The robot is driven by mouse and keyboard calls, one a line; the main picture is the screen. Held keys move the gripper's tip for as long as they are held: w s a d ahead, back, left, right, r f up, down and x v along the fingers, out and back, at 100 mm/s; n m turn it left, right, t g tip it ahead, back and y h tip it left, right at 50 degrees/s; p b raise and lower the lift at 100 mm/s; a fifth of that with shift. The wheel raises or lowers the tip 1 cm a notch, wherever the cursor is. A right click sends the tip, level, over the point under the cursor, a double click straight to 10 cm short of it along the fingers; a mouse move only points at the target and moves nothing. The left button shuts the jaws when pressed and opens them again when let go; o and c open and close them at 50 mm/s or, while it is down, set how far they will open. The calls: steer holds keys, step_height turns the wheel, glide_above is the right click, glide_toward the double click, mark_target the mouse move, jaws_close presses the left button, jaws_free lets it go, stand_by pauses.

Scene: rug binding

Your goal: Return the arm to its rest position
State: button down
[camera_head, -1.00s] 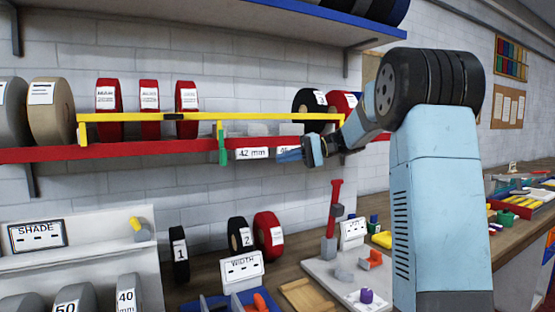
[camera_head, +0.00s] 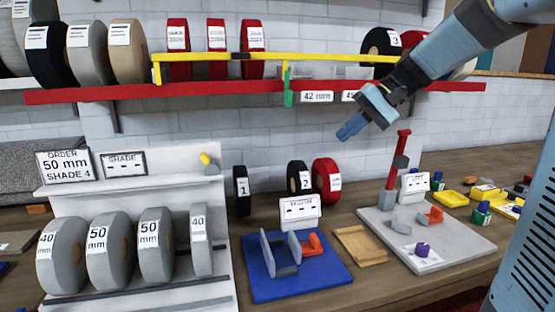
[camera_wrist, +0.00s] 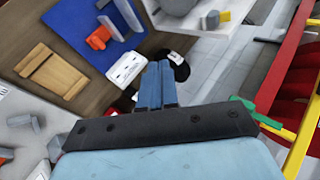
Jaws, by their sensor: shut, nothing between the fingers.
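My arm reaches in from the upper right in the head view. My gripper (camera_head: 350,131) hangs in the air in front of the white brick wall, just below the red shelf edge (camera_head: 200,90). Its blue fingers are together with nothing between them. The wrist view shows the two closed fingers (camera_wrist: 155,85) pointing towards the bench and the lower wall. They look apart from everything around them. No rest mark for the arm shows in these frames.
A yellow bar (camera_head: 200,58) with a green hanging piece (camera_head: 288,92) runs along the shelf, close to my gripper. On the bench are a blue board (camera_head: 262,288), a wooden tray (camera_head: 361,246) and a grey board (camera_head: 450,252) with a red upright lever (camera_head: 398,160). Grey rolls (camera_head: 108,250) stand at left.

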steer(key=s+d+f+t+h, duration=0.1)
steer(key=s+d+f+h, duration=0.1)
steer(key=s, duration=0.5)
steer(key=s+d+f+t+h, duration=0.2)
steer(key=s+f+h, duration=0.2)
steer(key=s, duration=0.2)
steer(key=s+d+f+t+h, duration=0.1)
steer(key=s+d+f+h, duration=0.1)
steer(key=s, duration=0.5)
steer(key=shift+s+d+f+n+t+h, duration=0.35)
steer(key=shift+d+f+n+h, duration=0.1)
steer(key=shift+f, duration=0.35)
